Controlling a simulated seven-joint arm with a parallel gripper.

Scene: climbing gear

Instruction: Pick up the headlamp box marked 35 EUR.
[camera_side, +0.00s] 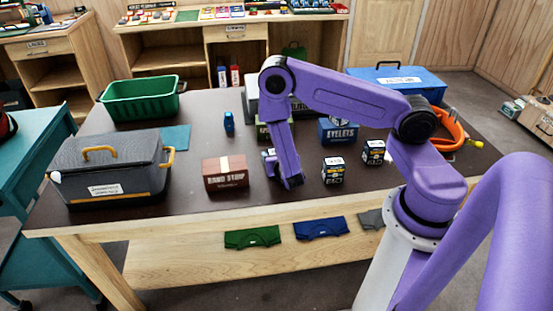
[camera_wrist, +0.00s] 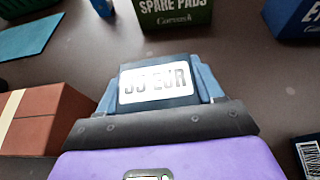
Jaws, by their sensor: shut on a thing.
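The headlamp box (camera_wrist: 156,85) is dark blue with a white label that reads about "35 EUR"; the lettering is partly cut off in the wrist view. My gripper (camera_wrist: 160,88) is shut on this box, with a blue-grey finger against each side of it. In the side view my gripper (camera_side: 283,177) reaches down near the middle of the table, and my arm hides most of the held box. Two similar small boxes, one nearer (camera_side: 333,170) and one farther (camera_side: 373,152), stand to the right; their prices are too small to read.
A brown "BAND STRIP" box (camera_side: 225,173) stands just left of my gripper. A green "SPARE PADS" box (camera_wrist: 172,14) and a blue "EYELETS" box (camera_side: 338,131) stand behind. A grey toolbox (camera_side: 108,170) and green bin (camera_side: 140,100) are at left. The table's front strip is clear.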

